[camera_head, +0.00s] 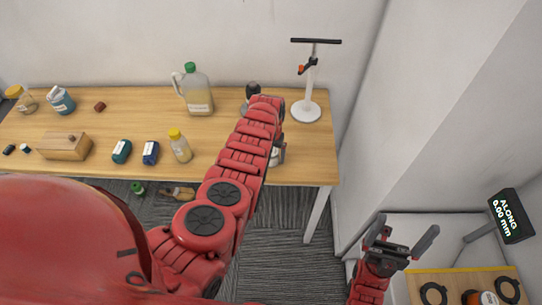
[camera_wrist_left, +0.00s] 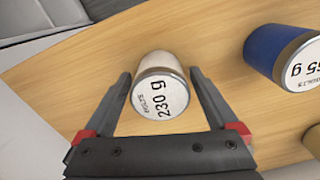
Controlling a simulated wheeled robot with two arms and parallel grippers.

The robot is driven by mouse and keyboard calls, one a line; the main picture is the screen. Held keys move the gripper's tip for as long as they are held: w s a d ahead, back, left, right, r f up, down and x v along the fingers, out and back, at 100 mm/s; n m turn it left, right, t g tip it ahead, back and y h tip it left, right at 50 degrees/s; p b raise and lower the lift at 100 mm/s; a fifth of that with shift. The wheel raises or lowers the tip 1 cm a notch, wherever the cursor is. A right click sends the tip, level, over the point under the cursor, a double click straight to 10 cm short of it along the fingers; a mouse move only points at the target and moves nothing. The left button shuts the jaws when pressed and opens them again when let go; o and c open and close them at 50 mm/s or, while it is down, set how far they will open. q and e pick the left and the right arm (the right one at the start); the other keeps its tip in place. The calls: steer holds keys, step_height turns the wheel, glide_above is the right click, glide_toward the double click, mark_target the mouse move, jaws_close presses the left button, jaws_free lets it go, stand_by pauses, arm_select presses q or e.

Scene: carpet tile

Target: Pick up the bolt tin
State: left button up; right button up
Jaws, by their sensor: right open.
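A pale tin (camera_wrist_left: 155,65) with a white lid label reading "230 g" stands between the fingertips of my left gripper (camera_wrist_left: 160,82) in the left wrist view. The small word on the label is hard to read, so I cannot be sure it is the bolt tin. The fingers are apart, one on each side, with little gap to the tin. In the head view the left arm reaches over the table's right part and hides most of that gripper and the tin. My right gripper (camera_head: 402,232) is open and empty, off the table at lower right.
A blue tin (camera_wrist_left: 275,48) stands to the right in the wrist view. The wooden table (camera_head: 225,160) also holds a jug (camera_head: 196,95), a yellow-capped bottle (camera_head: 180,148), a wooden block (camera_head: 63,147) and a white stand (camera_head: 306,108). A display (camera_head: 511,216) stands at right.

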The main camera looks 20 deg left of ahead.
arm_select(q)
jaws_close()
steer(key=shift+r, duration=0.1)
stand_by(0.3)
